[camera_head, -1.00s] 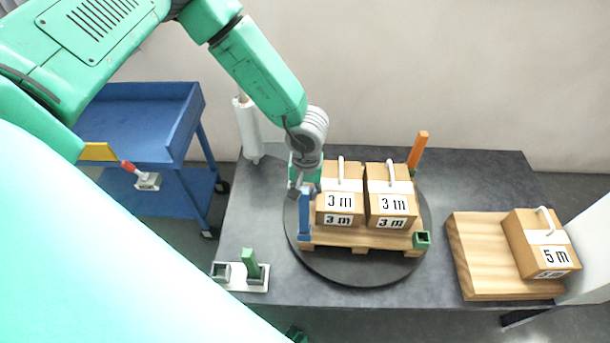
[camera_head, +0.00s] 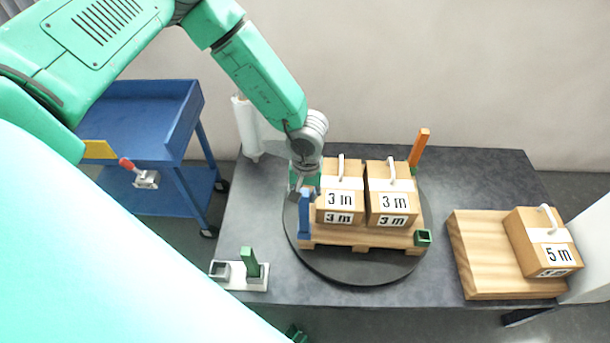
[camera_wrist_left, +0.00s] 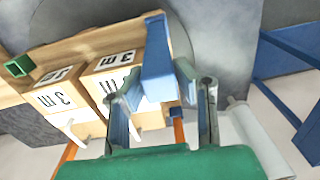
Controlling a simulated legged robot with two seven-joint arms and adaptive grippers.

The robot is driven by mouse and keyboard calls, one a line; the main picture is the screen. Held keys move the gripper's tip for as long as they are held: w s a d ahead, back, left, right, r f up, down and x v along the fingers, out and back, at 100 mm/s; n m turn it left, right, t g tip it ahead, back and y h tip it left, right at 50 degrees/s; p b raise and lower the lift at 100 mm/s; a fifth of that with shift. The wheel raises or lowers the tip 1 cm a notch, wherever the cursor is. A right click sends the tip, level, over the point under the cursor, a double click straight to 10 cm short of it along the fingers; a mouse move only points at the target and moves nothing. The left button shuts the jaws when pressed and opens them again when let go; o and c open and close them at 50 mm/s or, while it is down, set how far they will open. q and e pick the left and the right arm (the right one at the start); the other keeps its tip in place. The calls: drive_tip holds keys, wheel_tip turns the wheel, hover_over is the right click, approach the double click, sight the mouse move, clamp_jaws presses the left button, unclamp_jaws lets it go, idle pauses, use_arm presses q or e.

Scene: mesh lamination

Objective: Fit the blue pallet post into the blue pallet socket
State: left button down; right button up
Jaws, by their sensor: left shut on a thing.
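The blue pallet post (camera_head: 305,217) stands roughly upright at the near left corner of the wooden pallet (camera_head: 365,238). My left gripper (camera_head: 302,190) is shut on it near its upper end. In the left wrist view the blue post (camera_wrist_left: 157,62) shows between the fingers of my left gripper (camera_wrist_left: 168,100). The blue socket cannot be told apart from the post's lower end at that corner, so I cannot tell whether the post is seated. My right gripper is not clearly in view.
Two cartons (camera_head: 341,192) (camera_head: 393,194) stand on the pallet, close right of the post. A green socket (camera_head: 423,238) and an orange post (camera_head: 419,148) mark other corners. The pallet sits on a black turntable (camera_head: 355,270). A green post (camera_head: 250,262) stands on a small holder at front left.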

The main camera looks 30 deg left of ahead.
use_arm(q)
drive_tip(key=shift+f+b, duration=0.6)
drive_tip(key=shift+f, duration=0.6)
drive_tip(key=c, duration=1.2)
unclamp_jaws()
drive_tip(key=shift+r, duration=0.4)
wheel_tip(320, 180, up, 11)
drive_tip(key=shift+w+d, duration=0.1)
drive_tip(key=shift+w, duration=0.05)
